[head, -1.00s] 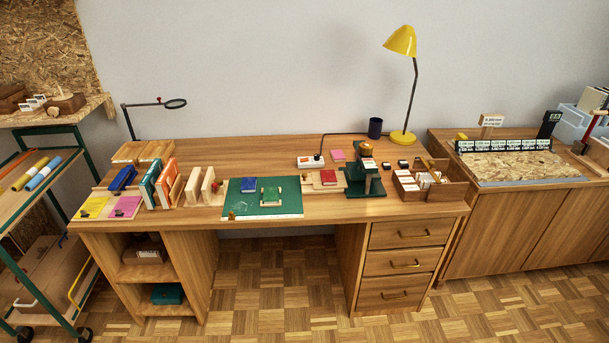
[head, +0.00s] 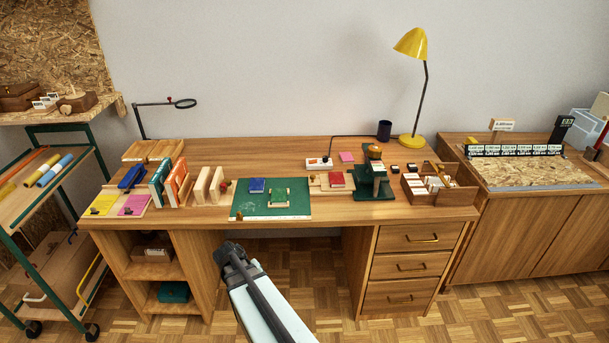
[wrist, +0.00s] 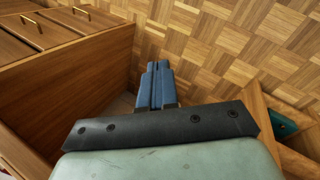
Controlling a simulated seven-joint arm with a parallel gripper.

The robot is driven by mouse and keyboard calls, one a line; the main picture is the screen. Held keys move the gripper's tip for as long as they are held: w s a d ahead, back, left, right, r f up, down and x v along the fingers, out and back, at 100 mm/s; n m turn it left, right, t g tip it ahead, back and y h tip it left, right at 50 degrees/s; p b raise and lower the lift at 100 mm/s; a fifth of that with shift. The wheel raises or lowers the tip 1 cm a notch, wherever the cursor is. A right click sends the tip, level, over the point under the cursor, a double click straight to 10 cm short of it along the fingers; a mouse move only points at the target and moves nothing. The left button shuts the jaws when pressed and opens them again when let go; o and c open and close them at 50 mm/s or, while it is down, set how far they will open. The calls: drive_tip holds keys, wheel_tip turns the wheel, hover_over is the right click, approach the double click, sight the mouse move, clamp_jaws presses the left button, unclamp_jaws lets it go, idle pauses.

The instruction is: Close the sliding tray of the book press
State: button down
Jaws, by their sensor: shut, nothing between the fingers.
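The green book press (head: 372,182) stands on the right half of the desk, with a round knob on top. A pale wooden tray (head: 316,184) appears to reach out from its left side, with a red book (head: 336,179) on or beside it. The press is not in the wrist view. In the head view my arm rises from the bottom edge, in front of the desk, well apart from the press. In the wrist view my gripper (wrist: 158,85) shows its blue fingers together and empty, over the parquet floor.
A wooden box (head: 458,196) of cards stands right of the press. A drawer cabinet (head: 405,262) and the desk edge are near my arm; the wrist view shows drawers at left.

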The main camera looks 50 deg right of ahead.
drive_tip(key=w+d+r+m+h, duration=0.2)
drive_tip(key=d+r, duration=0.7)
drive_tip(key=r, duration=0.2)
drive_tip(key=w+d+r+m+h, duration=0.1)
drive_tip(key=w+d+r+m, duration=0.15)
drive_tip(key=d+r, duration=0.65)
drive_tip(key=w+d+r+t, duration=0.3)
drive_tip(key=w+d+r, duration=0.7)
drive_tip(key=w, duration=0.1)
drive_tip(key=x, duration=1)
drive_tip(key=shift+w+a+f, duration=0.25)
drive_tip(key=shift+a, duration=0.2)
drive_tip(key=shift+s+d+f, duration=0.15)
drive_tip(key=shift+s+d, duration=0.55)
drive_tip(key=shift+d, duration=0.15)
drive_tip(key=shift+s+d+f, duration=0.15)
drive_tip(key=shift+s+d, duration=0.35)
drive_tip(key=shift+d, duration=0.2)
